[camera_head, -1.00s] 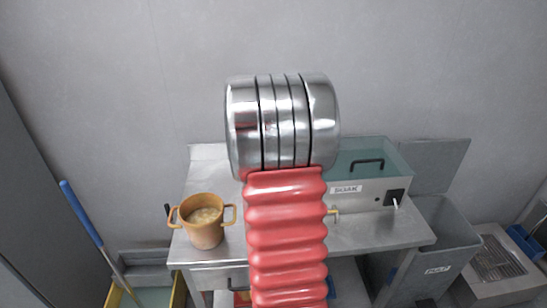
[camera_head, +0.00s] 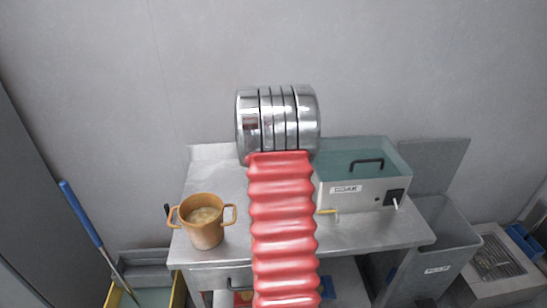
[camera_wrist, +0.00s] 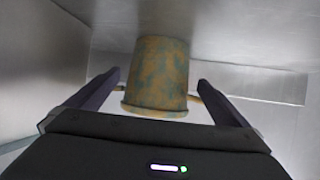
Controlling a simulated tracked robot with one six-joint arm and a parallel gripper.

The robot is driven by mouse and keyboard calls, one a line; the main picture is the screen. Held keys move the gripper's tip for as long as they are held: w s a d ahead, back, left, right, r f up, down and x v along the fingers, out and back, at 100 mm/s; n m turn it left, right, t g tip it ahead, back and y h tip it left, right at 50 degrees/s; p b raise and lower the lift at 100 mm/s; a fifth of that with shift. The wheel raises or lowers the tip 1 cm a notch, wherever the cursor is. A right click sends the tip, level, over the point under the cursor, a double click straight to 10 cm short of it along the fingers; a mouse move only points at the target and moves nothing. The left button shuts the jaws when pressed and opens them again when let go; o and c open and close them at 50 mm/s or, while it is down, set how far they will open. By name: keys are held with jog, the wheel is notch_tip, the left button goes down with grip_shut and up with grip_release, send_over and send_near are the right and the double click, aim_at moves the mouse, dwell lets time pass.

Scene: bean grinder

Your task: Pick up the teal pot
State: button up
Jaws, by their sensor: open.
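In the wrist view, a pot (camera_wrist: 158,75) with patchy teal and ochre sides, a rim and two small side handles shows between the fingers of my gripper (camera_wrist: 158,78). The fingers are spread, one on each side, with gaps to the pot's body. I cannot tell how deep the pot is between them. In the head view, my arm hides the gripper and whatever is in front of it. An orange-ochre pot (camera_head: 202,232) with two handles and pale contents stands upright at the table's left front. I cannot tell whether both views show the same pot.
The steel table (camera_head: 345,237) stands against a grey wall. A box labelled SOAK (camera_head: 355,192) with a teal top and black handle is on its right. A grey bin (camera_head: 440,240) stands to the right. A blue-handled pole (camera_head: 80,212) leans at the left.

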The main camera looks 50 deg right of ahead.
jog(key=shift+x, duration=2.6)
jog(key=shift+c, duration=0.3)
jog(key=shift+d+r, duration=0.1)
jog(key=c, duration=0.9)
jog(key=shift+c, duration=0.2)
notch_tip(320, 180, up, 10)
